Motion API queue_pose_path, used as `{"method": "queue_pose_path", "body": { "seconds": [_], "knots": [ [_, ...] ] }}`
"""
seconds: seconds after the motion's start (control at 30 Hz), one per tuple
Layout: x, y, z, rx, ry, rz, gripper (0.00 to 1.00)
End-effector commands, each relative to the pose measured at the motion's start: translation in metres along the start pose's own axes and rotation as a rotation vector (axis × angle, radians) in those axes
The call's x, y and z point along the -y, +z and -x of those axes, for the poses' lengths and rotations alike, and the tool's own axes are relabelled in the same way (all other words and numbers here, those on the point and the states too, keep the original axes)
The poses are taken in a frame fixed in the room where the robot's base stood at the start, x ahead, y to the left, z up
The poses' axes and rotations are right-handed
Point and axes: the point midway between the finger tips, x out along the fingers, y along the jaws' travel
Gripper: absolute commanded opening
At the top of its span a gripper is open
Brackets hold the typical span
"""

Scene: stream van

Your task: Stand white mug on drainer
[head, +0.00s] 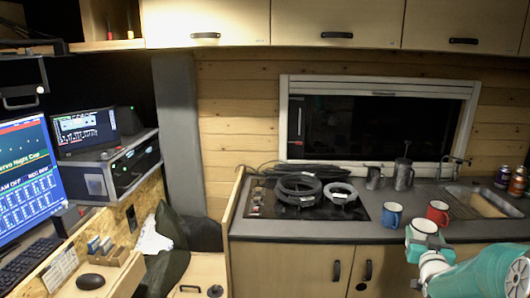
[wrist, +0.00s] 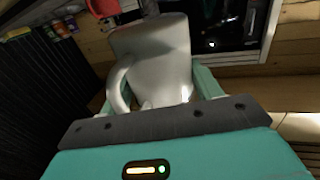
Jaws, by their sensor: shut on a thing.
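The white mug (wrist: 150,50) fills the middle of the wrist view, between the teal fingers of my gripper (wrist: 152,88), with its handle to the left. My gripper is shut on it. In the head view, my gripper (head: 425,241) is at the lower right, in front of the counter's front edge, and the pale mug (head: 425,226) shows at its end. A tan, grey-rimmed inset (head: 476,204) by the tap at the right of the counter may be the sink or the drainer; I cannot tell which.
A blue mug (head: 392,215) and a red mug (head: 437,212) stand on the counter (head: 300,229) near my gripper. Metal jugs (head: 403,174) stand behind them. Coiled cables (head: 298,189) lie on the hob. Small jars (head: 516,182) stand at far right.

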Motion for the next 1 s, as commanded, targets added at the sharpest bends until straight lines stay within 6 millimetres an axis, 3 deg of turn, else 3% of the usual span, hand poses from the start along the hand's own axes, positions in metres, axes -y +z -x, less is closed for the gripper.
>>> {"method": "queue_pose_path", "body": {
  "seconds": [0.17, 0.33, 0.63, 0.8, 1.0],
  "knots": [
    [0.06, 0.043, -0.004, 0.001, -0.081, -0.013, 0.37],
    [0.132, 0.096, 0.006, 0.002, -0.168, -0.021, 0.37],
    [0.253, 0.185, 0.058, 0.007, -0.301, -0.012, 0.37],
    [0.293, 0.218, 0.089, 0.008, -0.345, 0.002, 0.37],
    [0.305, 0.237, 0.106, 0.01, -0.359, 0.011, 0.37]
  ]
}}
